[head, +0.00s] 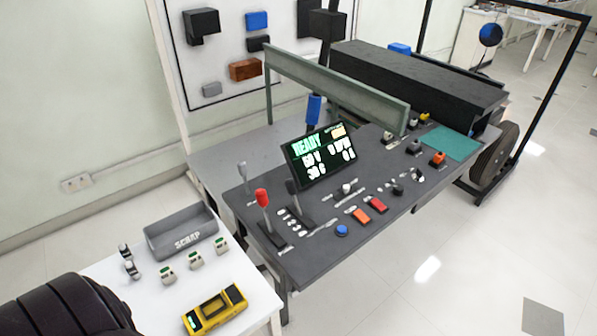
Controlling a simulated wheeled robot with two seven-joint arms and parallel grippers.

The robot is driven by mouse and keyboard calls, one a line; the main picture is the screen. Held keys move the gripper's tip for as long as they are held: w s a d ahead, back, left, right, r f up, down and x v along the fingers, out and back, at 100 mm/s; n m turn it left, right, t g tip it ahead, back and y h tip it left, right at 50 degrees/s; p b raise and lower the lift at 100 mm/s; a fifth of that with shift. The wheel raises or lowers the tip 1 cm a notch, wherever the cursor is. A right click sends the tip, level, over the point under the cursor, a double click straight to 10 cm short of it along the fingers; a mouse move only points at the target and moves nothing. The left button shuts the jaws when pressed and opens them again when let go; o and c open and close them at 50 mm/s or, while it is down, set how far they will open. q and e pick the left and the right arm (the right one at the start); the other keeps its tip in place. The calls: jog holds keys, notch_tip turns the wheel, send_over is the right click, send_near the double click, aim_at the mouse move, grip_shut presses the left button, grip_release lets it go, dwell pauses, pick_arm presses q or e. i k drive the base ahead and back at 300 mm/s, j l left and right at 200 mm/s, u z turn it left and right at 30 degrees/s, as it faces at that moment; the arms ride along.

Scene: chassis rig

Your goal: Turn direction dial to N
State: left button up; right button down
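A dark grey control panel (318,262) fills the middle of the head view. It carries several small knobs. One black knob (397,189) sits right of the red button, and another dark knob (418,175) is just beyond it. A small pale knob (347,188) stands below the display screen. I cannot tell which one is the direction dial, and any letter marks are too small to read. Neither of my grippers shows in the view.
A lit screen (320,155) reads READY. A red-topped lever (262,198), an orange button (361,216), a red button (378,204) and a blue button (342,230) stand on the panel. A white table (250,300) holds a grey scrap bin (181,233) and a yellow device (215,309).

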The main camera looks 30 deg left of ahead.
aim_at(398, 189)
jog(key=i+l+u, duration=0.35)
jog(key=l, duration=0.2)
jog(key=i+l+u, duration=0.15)
jog(key=l, duration=0.15)
jog(key=i+l+u, duration=0.2)
jog(key=l+u, duration=0.15)
jog(key=l, duration=0.3)
